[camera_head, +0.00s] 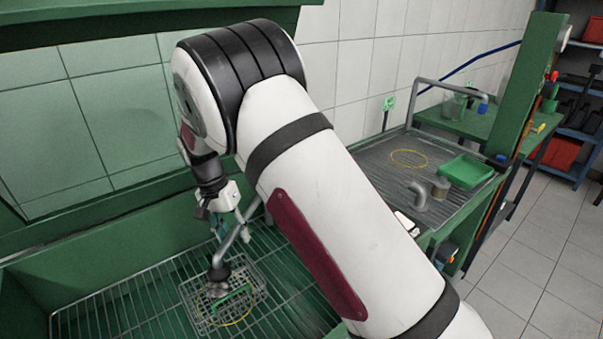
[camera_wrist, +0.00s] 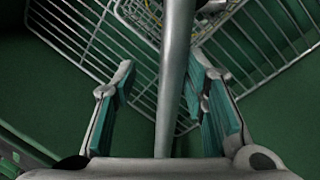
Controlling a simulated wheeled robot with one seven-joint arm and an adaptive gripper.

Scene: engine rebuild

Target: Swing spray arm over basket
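The spray arm (camera_head: 229,244) is a grey metal pipe with a darker, rounded end (camera_head: 218,271). In the head view that end overlaps the wire basket (camera_head: 190,296). In the wrist view the pipe (camera_wrist: 174,85) runs lengthwise between the fingers of my gripper (camera_wrist: 164,78). The fingers have teal pads and stand apart, with a clear gap on the left of the pipe and a narrower one on the right. In the head view my gripper (camera_head: 236,217) is at the pipe's upper part. My arm hides the pipe's base. The basket (camera_wrist: 140,20) also shows beyond the pipe.
The basket stands on a wire rack (camera_head: 120,310) inside a green washing tub (camera_head: 100,220). A green part (camera_head: 232,300) and a yellow ring (camera_head: 240,319) lie at the basket. A grey drain board (camera_head: 365,155) with a green tray (camera_head: 466,171) is at the right.

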